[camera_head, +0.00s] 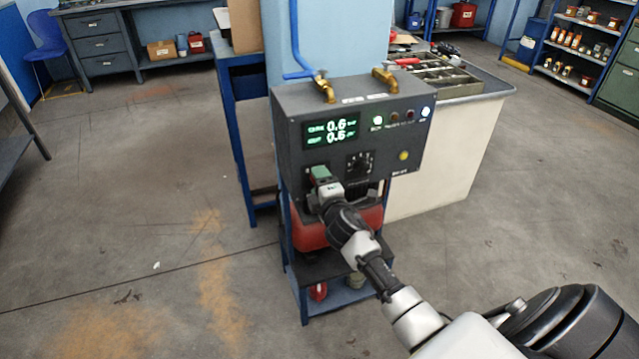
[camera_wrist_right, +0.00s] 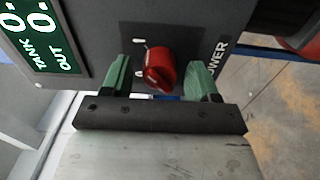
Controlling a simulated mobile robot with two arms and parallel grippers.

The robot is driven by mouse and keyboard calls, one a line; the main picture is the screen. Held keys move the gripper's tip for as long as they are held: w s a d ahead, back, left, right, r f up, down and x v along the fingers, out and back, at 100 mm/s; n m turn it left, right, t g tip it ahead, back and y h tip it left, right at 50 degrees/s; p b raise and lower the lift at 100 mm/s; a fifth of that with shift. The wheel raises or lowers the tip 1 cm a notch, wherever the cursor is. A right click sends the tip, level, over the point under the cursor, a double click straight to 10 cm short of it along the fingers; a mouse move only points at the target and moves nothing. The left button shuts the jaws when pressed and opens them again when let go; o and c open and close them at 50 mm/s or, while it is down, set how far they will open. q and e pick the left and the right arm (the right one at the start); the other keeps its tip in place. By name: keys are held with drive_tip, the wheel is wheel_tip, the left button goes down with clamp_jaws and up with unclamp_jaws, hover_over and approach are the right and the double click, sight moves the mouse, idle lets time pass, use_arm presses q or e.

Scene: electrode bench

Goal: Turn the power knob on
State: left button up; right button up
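The power knob (camera_wrist_right: 159,68) is a red round knob on the dark panel in the right wrist view, beside the "POWER" lettering. My right gripper (camera_wrist_right: 160,78) has its two green fingers apart, one on each side of the knob, with gaps visible to both. In the head view my right gripper (camera_head: 322,176) is at the lower left of the dark control box (camera_head: 405,160) and hides the knob. The box's green display (camera_head: 331,131) is lit and reads about 0.6 and 0.5. My left gripper is not in view.
The box stands on a blue-framed stand (camera_head: 302,300) with a red object (camera_head: 310,234) below it. A bench with a tray (camera_head: 450,88) stands behind at the right. Brass valves (camera_head: 326,90) and a blue pipe (camera_head: 296,40) rise behind the box. The floor at left is open.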

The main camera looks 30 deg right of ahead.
drive_tip(key=v, duration=1)
drive_tip(key=shift+s, duration=0.4)
drive_tip(key=s+a+f+m+g+y+p, duration=0.1)
drive_tip(key=s+a+f+m+g, duration=0.2)
drive_tip(key=f, duration=0.7)
drive_tip(key=s+a+f+m+g+y, duration=0.1)
drive_tip(key=s+f+g, duration=0.3)
drive_tip(key=f, duration=0.6)
drive_tip(key=s+a+f+m+g+y+p, duration=0.1)
drive_tip(key=s+f+m, duration=0.1)
drive_tip(key=s+f, duration=0.6)
drive_tip(key=s+a+f+m+g, duration=0.2)
drive_tip(key=s+f, duration=0.3)
drive_tip(key=s, duration=0.4)
drive_tip(key=s+a+f+m+g+y+p, duration=0.1)
drive_tip(key=s+a+f+m+g, duration=0.1)
drive_tip(key=s+f, duration=0.4)
drive_tip(key=s+a+f+m+g+p, duration=0.1)
drive_tip(key=s+f+g, duration=0.3)
drive_tip(key=s, duration=0.9)
wheel_tip(320, 180, down, 2)
drive_tip(key=shift+a+f+m, duration=0.1)
drive_tip(key=shift+a+m, duration=0.7)
drive_tip(key=shift+a, duration=0.05)
